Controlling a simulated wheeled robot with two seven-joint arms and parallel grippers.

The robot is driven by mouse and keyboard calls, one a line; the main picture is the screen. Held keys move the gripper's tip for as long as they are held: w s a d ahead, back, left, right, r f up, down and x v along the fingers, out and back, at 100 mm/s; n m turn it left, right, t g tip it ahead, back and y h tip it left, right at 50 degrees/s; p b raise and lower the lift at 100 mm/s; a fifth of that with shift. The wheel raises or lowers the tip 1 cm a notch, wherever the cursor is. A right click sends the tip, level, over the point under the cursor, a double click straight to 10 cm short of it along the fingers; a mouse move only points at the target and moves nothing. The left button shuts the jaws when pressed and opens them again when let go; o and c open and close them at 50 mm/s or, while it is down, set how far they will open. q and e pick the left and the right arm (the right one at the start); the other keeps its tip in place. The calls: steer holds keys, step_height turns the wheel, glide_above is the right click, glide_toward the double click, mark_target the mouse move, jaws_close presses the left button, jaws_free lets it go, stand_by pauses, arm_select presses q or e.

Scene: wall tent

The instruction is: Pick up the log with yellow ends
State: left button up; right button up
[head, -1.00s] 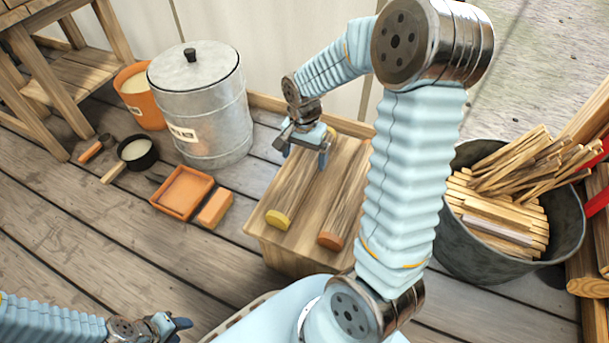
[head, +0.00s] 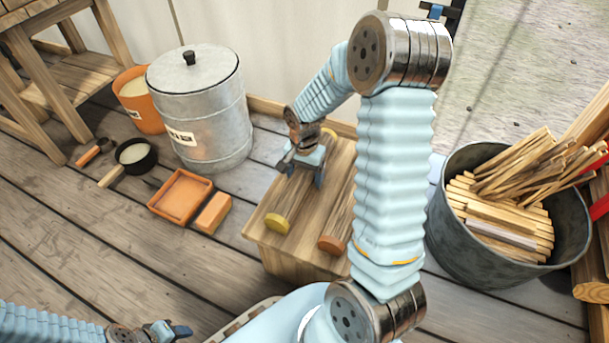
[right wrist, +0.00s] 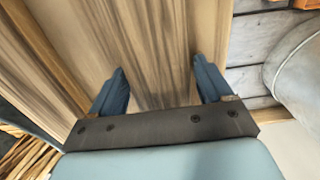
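The log with yellow ends (head: 295,200) lies on a wooden crate top (head: 262,226), its near yellow end (head: 277,223) facing me. My right gripper (head: 302,174) is over the middle of this log, open, with its fingers spread across the log's width. In the right wrist view the pale log (right wrist: 155,45) runs between the two open fingers (right wrist: 158,68). I cannot tell whether they touch it. A second log with an orange end (head: 332,244) lies beside it on the right. My left gripper (head: 168,330) is low at the bottom left, away from the logs.
A lidded metal bin (head: 204,115) stands behind left of the crate. An orange tray (head: 180,196) and an orange block (head: 213,213) lie left of it. A metal tub (head: 470,250) of kindling stands at right. My right arm hides part of the crate.

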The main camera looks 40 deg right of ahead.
steer(key=c, duration=1.2)
steer(key=shift+c, duration=0.2)
